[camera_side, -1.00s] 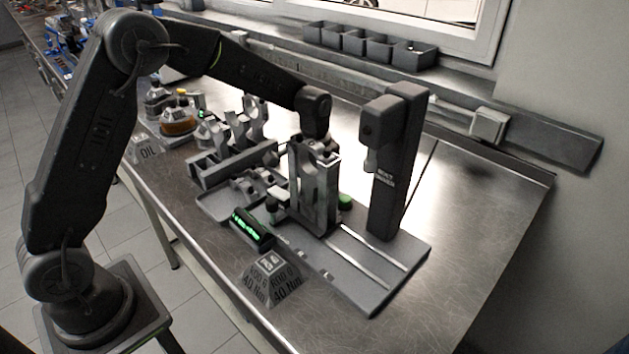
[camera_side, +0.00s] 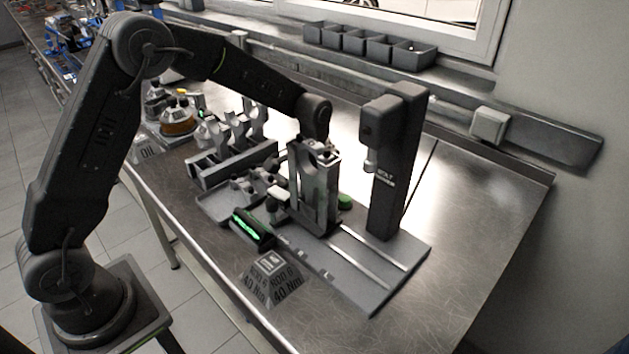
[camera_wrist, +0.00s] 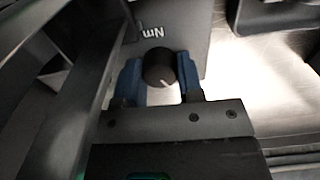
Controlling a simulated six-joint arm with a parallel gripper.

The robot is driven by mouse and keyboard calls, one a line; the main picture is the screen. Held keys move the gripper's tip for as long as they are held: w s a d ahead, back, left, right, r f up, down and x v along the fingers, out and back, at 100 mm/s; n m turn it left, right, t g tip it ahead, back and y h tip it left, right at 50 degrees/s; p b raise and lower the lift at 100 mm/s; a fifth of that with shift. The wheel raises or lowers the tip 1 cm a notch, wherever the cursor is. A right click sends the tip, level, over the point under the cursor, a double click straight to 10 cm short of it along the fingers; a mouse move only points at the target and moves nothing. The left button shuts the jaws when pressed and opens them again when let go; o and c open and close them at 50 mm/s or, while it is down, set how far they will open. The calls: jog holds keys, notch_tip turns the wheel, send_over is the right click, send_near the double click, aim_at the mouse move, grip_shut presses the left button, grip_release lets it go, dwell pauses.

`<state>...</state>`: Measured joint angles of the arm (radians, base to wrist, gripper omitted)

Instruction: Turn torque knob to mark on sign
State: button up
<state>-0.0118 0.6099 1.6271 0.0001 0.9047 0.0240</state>
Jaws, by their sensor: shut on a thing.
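The torque knob (camera_wrist: 157,68) is a dark round knob with a pale pointer line, in the wrist view. The line points down and slightly right there. My gripper (camera_wrist: 160,76) has its two blue fingers on either side of the knob and is shut on it. A grey panel (camera_wrist: 185,22) behind the knob carries an upside-down "Nm". In the side view my gripper (camera_side: 320,148) is at the end of the arm by a tall grey fixture, and the knob cannot be made out. The sign (camera_side: 270,281) is a small grey block with "40 Nm" on its faces.
A dark column (camera_side: 396,160) marked "BOLT" stands right of my gripper. A grey baseplate (camera_side: 385,292) with rails lies in front. A green-lit display (camera_side: 252,227) sits left of it. The table's right side is bare.

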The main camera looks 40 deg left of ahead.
jog(key=m, duration=0.4)
jog(key=shift+m, duration=0.3)
jog(key=o, duration=0.9)
